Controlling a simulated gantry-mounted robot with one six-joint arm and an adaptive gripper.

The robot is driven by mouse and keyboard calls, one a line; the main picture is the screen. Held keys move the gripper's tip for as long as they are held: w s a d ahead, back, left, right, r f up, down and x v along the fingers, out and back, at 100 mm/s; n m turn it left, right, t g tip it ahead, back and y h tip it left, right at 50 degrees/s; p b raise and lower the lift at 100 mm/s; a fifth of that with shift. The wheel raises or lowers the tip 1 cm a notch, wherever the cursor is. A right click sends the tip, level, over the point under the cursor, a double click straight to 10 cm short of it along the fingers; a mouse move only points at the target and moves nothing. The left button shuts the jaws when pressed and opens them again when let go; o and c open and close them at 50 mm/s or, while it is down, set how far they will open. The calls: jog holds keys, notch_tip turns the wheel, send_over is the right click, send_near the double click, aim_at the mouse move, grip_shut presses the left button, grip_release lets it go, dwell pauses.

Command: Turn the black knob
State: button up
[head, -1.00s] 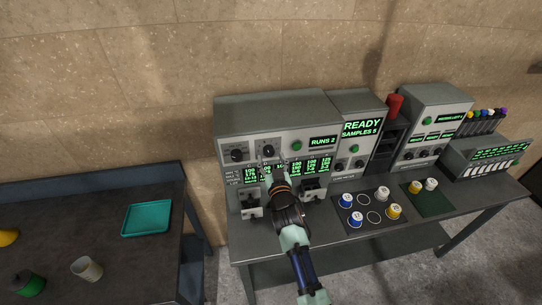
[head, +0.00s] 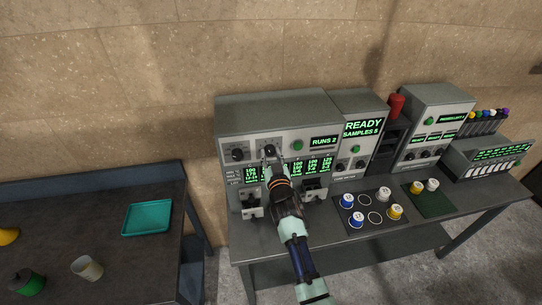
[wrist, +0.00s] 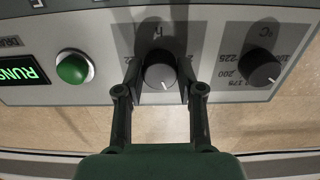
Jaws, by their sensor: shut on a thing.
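The front panel of the grey machine carries two black knobs. The black knob marked "h" (wrist: 160,72) is between the fingers of my gripper (wrist: 160,88) in the wrist view; a white line shows on its face. My gripper is shut on this knob. In the head view the gripper (head: 270,157) reaches up to the same knob (head: 269,149), which it partly covers. The other black knob (wrist: 259,68), marked "°C" with a temperature scale, is beside it and apart from the fingers; it also shows in the head view (head: 237,154).
A green button (wrist: 74,68) and a "RUNS" display (wrist: 20,73) are beside the held knob on the panel. Green readouts (head: 318,165) are below the knobs. Several capped cups stand on a dark mat (head: 352,229) at right. A teal tray (head: 147,218) lies on the left table.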

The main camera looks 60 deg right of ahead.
jog(key=shift+n, duration=0.3)
jog(key=n+p, duration=0.1)
jog(key=n, duration=0.2)
jog(key=shift+n+p, duration=0.35)
jog(key=shift+n, duration=1.65)
jog(key=o, duration=1.1)
jog(key=shift+o, duration=0.2)
jog(key=shift+s, duration=0.1)
jog(key=v, duration=1.2)
